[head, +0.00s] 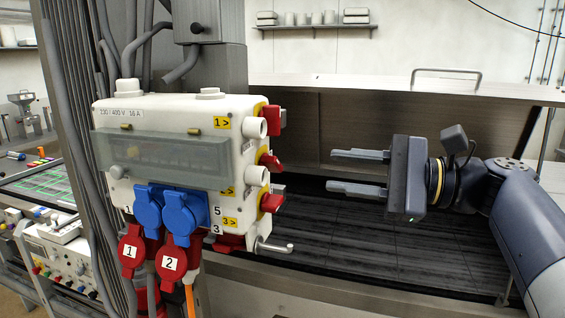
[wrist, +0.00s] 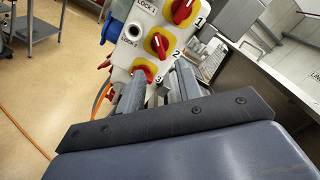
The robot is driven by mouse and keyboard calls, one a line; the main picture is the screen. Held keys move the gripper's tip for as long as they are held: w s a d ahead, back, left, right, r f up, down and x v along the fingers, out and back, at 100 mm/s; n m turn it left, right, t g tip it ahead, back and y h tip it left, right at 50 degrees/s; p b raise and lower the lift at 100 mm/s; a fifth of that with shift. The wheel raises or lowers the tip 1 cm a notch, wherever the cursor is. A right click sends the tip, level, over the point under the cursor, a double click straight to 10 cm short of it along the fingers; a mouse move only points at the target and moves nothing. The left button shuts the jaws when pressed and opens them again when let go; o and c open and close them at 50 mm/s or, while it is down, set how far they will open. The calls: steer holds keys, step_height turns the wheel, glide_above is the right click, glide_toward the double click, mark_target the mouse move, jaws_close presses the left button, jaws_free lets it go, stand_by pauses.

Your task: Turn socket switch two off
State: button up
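The white socket box (head: 190,110) is mounted on a post at left in the head view. Three red rotary switches on yellow plates line its right side. Switch two (head: 268,161), the middle one, also shows in the wrist view (wrist: 160,45) beside the label 2. Switch one (wrist: 183,11) is above it and switch three (wrist: 143,72) below. Switch two's red handle looks roughly upright in the wrist view; its exact setting is hard to read. My gripper (head: 334,170) is open and empty, right of the box, its fingers pointing at the switch side, apart from it.
White round lock fittings (head: 256,128) stick out near the switches. Blue sockets (head: 182,215) and red plugs (head: 172,264) with cables hang at the box front. A dark worktop (head: 400,245) lies under my gripper.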

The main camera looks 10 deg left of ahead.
mark_target(280, 165)
steer(key=a+p, duration=0.1)
steer(key=a, duration=0.5)
steer(key=a+p, duration=0.1)
steer(key=a, duration=0.2)
steer(key=shift+w+a+p, duration=0.35)
steer(key=shift+c, duration=0.4)
jaws_close()
